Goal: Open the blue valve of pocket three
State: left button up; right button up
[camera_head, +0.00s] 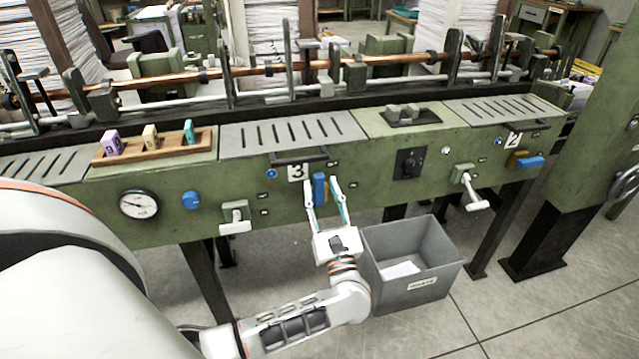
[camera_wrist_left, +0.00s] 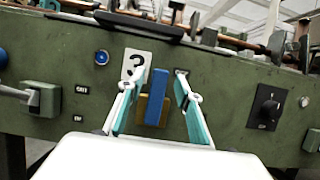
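The blue valve of pocket three (camera_head: 319,186) has a flat blue handle standing upright on a brass body, on the green machine front beside the "3" plate (camera_head: 297,172). In the left wrist view the valve handle (camera_wrist_left: 157,97) is near the middle, with the brass body partly behind it. My left gripper (camera_head: 322,183) is open, one finger on each side of the handle. In the wrist view the left gripper (camera_wrist_left: 160,78) shows gaps between the handle and both fingers. My right gripper is not in view.
A blue-handled valve (camera_head: 530,162) by the "2" plate (camera_head: 512,140) lies sideways. A white-handled lever (camera_head: 235,217) is left of the gripper, a black rotary switch (camera_head: 410,163) right. A grey bin (camera_head: 435,245) stands on the floor below.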

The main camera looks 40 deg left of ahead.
pick_arm(q)
jog(key=shift+x, duration=1)
jog(key=shift+c, duration=0.4)
grip_shut()
